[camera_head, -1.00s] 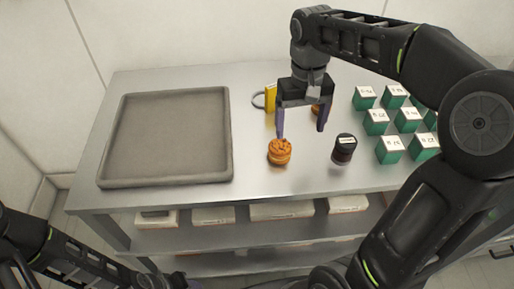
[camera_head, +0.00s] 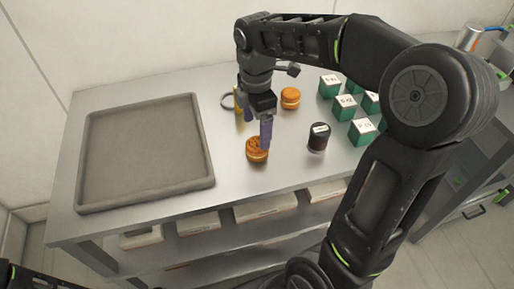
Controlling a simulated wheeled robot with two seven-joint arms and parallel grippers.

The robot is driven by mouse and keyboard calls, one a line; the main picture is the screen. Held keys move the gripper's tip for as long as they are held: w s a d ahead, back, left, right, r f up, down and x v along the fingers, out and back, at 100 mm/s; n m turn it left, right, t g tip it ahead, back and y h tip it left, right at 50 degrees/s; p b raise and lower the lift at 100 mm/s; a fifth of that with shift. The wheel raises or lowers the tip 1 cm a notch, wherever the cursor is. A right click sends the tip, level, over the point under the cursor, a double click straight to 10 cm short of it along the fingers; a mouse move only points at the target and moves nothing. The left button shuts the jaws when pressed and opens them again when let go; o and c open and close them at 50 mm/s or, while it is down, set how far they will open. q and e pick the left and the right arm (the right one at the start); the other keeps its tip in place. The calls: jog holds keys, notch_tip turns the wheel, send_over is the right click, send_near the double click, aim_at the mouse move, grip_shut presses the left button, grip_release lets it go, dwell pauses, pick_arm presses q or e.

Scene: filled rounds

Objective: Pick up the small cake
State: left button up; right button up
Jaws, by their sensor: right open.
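Two small round orange-brown cakes are on the metal table. The nearer cake (camera_head: 257,155) sits right of the tray, with my right gripper (camera_head: 264,143) just above it, pointing down. One dark purple finger shows in front of the cake's top; the other finger is mostly hidden, and contact cannot be told. The right gripper is open. The farther cake (camera_head: 290,98) stands behind and to the right, apart from the gripper. My left gripper is out of view; only part of my left arm shows at the bottom left corner.
A large empty grey tray (camera_head: 84,150) fills the table's left side. A dark jar (camera_head: 319,137) with a white label stands right of the near cake. Several green boxes (camera_head: 361,131) stand farther right.

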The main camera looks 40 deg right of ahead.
aim_at(256, 143)
jog(key=shift+f, duration=1.2)
jog(key=shift+f+p, duration=0.5)
jog(key=shift+f, duration=2.1)
jog(key=shift+c, duration=0.5)
jog(key=c, duration=0.8)
jog(key=shift+r, duration=0.15)
jog(key=shift+c, duration=0.2)
notch_tip(256, 143, up, 10)
jog(key=shift+f+b, duration=0.1)
jog(key=shift+b, duration=0.25)
